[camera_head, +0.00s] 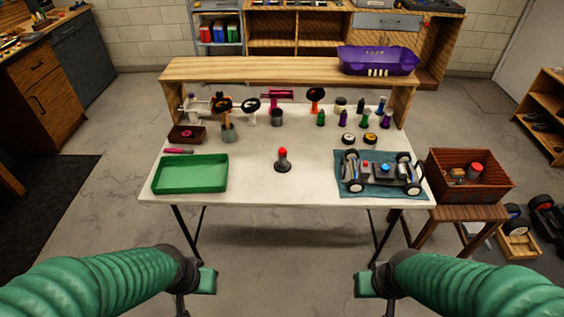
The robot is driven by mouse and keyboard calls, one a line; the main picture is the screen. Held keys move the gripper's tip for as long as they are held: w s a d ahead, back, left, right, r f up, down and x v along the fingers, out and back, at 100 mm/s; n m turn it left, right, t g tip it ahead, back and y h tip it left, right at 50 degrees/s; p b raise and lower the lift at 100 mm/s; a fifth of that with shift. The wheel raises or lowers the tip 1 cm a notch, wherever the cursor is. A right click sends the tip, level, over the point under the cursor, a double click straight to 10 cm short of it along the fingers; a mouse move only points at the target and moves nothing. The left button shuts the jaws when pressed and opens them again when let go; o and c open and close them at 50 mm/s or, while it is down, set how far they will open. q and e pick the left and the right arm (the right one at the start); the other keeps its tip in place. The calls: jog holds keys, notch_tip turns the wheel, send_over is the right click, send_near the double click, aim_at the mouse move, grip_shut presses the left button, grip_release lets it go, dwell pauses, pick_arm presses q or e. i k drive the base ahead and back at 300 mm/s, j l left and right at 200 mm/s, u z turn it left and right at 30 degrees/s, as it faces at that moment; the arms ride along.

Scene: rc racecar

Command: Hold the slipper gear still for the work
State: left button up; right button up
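A car chassis (362,185) with dark wheels sits on a blue mat (350,189) at the table's right front. I cannot pick out the slipper gear; parts on the chassis are too small to tell apart. My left gripper (196,296) is at the bottom left, in front of the table and apart from it. My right gripper (371,296) is at the bottom right, also short of the table and left of the chassis in the picture. Both grippers' fingertips run toward the bottom edge, so their opening is unclear. Neither touches anything on the table.
A green tray (190,187) lies at the table's left, and a red-topped dark stand (282,161) is at its middle. Tools and bottles line the back under a wooden shelf (260,70). A wooden box (470,190) stands on a stool at right. The table's front middle is clear.

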aim_at(282, 150)
jog(key=i+j, duration=0.1)
jog(key=i, duration=1.1)
